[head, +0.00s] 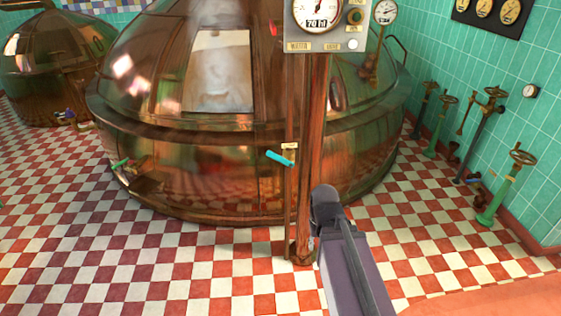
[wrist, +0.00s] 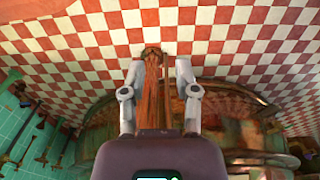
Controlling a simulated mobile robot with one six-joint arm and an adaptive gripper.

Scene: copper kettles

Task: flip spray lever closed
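A cyan lever (head: 280,158) sticks out to the left from a thin pipe (head: 290,190), below a small pale label (head: 290,146). I take it for the spray lever; it slants slightly down to the right. The pipe runs beside a brown post (head: 313,150) in front of the big copper kettle. In the head view, my arm comes up from the lower right and ends beside the post, below and right of the lever. In the wrist view my gripper (wrist: 160,64) is open, with the post showing between its fingers. The lever is not discernible there.
A gauge box (head: 325,25) tops the post. The big copper kettle (head: 230,180) fills the space behind it. Several green valve pipes (head: 505,185) stand along the right wall. The checkered floor (head: 130,260) in front of the kettle is clear.

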